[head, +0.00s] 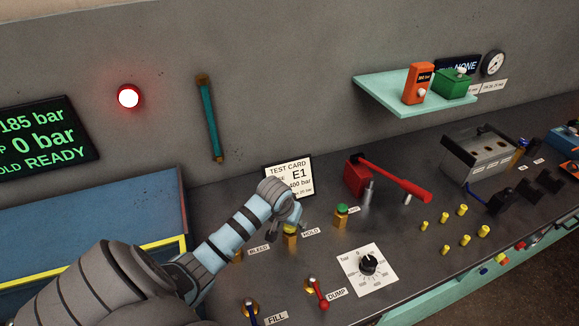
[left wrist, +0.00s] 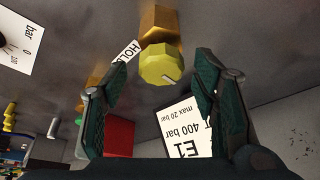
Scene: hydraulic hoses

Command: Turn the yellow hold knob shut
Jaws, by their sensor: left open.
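The yellow hold knob (left wrist: 160,63) sits on a brass valve body (left wrist: 161,22) beside a HOLD label (left wrist: 126,52). In the head view the knob (head: 290,229) is partly covered by my left gripper (head: 287,224). In the left wrist view my left gripper (left wrist: 155,78) is open, with one finger on each side of the knob. Gaps show between the knob and both fingers. Whether the fingertips reach down to the knob's height is hard to tell. My right gripper is not in view.
A green-capped valve (head: 342,211) stands right of the knob, and a red-handled lever (head: 396,182) lies beyond it. The test card (head: 288,177) stands behind. In front are the DUMP toggle (head: 317,290) and a dial (head: 368,264). The display (head: 45,138) reads HOLD READY.

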